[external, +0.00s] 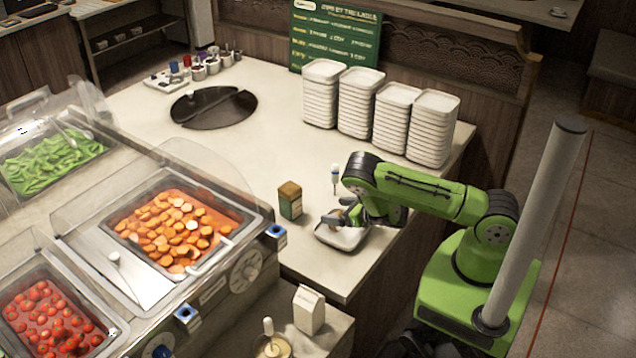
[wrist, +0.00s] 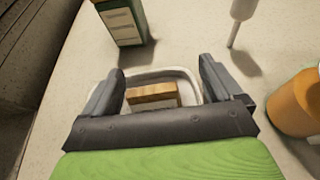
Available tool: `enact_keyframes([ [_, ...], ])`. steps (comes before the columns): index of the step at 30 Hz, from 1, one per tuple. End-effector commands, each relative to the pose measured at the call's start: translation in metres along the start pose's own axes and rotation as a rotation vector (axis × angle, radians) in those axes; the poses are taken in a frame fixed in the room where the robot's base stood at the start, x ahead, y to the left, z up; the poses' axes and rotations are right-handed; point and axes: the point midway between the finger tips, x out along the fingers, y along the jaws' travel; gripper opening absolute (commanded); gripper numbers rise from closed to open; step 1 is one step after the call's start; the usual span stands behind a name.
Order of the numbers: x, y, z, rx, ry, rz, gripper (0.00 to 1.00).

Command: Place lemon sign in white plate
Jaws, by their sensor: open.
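The white plate (external: 342,238) is a small, shallow white dish on the counter near its front edge. Its rim also shows in the wrist view (wrist: 180,74). A small block with a wooden top (wrist: 152,95) is in the dish, between the fingers in the picture. Its front face is hidden, so I cannot tell whether it is the lemon sign. My gripper (external: 337,219) is open above the dish, one finger on each side of the block in the wrist view (wrist: 162,68). I cannot tell whether the fingers touch it.
A green box with a wooden top (external: 290,200) stands left of the dish. A small white-topped stick (external: 335,178) stands behind it. An orange container (wrist: 298,102) is close on the right. Stacks of white plates (external: 392,118) stand behind. Food wells (external: 172,225) lie to the left.

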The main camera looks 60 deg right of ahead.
Motion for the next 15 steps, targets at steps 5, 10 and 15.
enact_keyframes([
  [5, -0.002, 0.000, 0.005, 0.001, 0.000, 0.000, 0.93],
  [10, -0.024, -0.001, 0.004, 0.002, 0.001, -0.005, 0.93],
  [15, -0.061, -0.001, 0.005, 0.001, 0.007, -0.002, 0.93],
])
